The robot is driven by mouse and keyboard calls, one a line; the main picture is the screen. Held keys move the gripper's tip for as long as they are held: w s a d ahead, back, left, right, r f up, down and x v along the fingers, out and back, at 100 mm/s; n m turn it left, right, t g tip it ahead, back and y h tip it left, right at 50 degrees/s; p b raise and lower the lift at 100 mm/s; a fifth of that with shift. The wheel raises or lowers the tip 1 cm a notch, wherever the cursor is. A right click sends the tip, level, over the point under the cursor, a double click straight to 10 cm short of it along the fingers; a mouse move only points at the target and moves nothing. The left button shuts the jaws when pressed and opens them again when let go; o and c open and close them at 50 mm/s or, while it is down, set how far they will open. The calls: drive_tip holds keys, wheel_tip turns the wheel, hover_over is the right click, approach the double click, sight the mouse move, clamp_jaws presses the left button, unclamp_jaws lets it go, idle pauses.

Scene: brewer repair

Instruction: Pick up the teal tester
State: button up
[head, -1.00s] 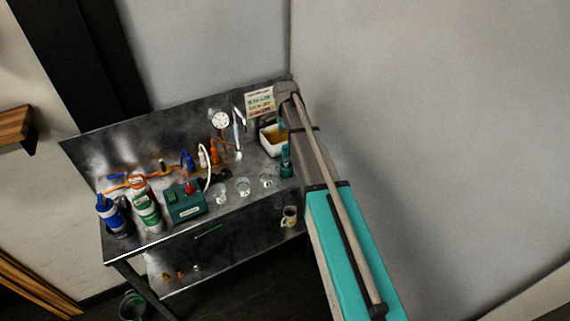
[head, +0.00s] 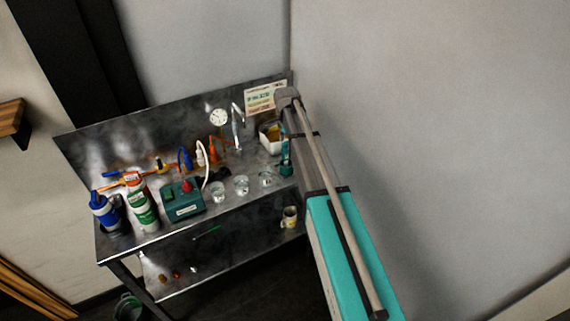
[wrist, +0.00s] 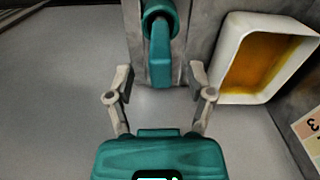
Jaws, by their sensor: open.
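The teal tester (wrist: 160,62) shows at the top centre of the wrist view, a narrow teal body with a rounded, ring-like part above it. My gripper (wrist: 161,76) is open, with one pale finger on each side of the tester's near end. Gaps show between the fingers and the tester, and nothing is clasped. In the head view the tester (head: 286,170) stands near the right end of the metal bench, close beside my arm.
A white tray with amber liquid (wrist: 228,83) is close to the right of my gripper. Several clear glasses (head: 241,186), a dark green box (head: 183,200) and bottles (head: 142,205) stand leftward on the bench (head: 155,243). A wall rises at the bench's right end.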

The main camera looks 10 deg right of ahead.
drive_tip(key=shift+f, duration=0.45)
idle(0.3)
clamp_jaws()
